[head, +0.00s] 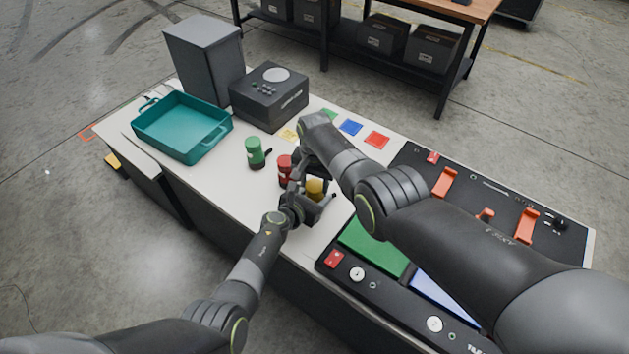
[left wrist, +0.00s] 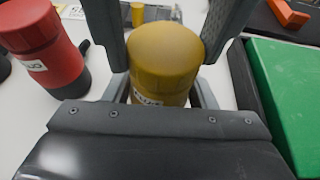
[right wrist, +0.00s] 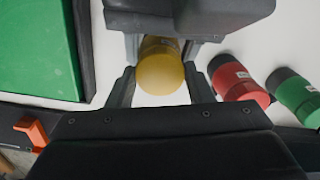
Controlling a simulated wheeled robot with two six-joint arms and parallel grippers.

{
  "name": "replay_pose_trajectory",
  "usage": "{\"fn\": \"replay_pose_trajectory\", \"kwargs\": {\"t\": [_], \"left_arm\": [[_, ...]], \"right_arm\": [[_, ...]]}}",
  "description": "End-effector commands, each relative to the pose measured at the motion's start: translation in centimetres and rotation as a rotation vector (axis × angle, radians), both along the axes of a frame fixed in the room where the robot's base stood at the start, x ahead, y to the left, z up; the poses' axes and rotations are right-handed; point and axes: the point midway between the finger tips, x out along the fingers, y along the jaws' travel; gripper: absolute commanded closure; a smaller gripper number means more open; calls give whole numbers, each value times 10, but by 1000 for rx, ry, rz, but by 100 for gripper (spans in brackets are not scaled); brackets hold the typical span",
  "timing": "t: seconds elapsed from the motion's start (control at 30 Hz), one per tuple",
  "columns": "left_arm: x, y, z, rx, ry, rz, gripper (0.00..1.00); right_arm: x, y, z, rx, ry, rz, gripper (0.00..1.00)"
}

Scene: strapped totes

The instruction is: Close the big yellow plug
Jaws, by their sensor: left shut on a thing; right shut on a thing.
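The big yellow plug (head: 314,187) stands upright near the table's front edge, partly covered by both grippers. In the left wrist view its yellow top and part of a white label show on the plug (left wrist: 165,62). In the right wrist view its round yellow end (right wrist: 160,72) sits between the fingers. My left gripper (head: 306,205) is shut on it from the front. My right gripper (head: 316,172) is shut on it from above and behind. The plug's lower part is hidden, so I cannot tell whether a gap remains there.
A red plug (head: 285,170) stands close to the left of the grippers, and a green plug (head: 254,153) is farther left. A teal tray (head: 182,149) and a dark box (head: 268,108) stand beyond. The panel with a green pad (head: 372,249) lies to the right.

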Motion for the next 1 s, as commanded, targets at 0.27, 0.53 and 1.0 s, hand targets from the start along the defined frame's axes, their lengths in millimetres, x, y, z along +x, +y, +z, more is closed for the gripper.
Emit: {"fn": "replay_pose_trajectory", "kwargs": {"t": [0.27, 0.53, 1.0], "left_arm": [[-1, 0, -1, -1, 3, 0, 100], [-1, 0, -1, -1, 3, 0, 100], [-1, 0, -1, 0, 2, -1, 100]], "right_arm": [[1, -1, 0, -1, -3, 6, 37], [0, 0, 0, 0, -1, 7, 28], [1, 1, 21, 2, -3, 8, 28]]}}
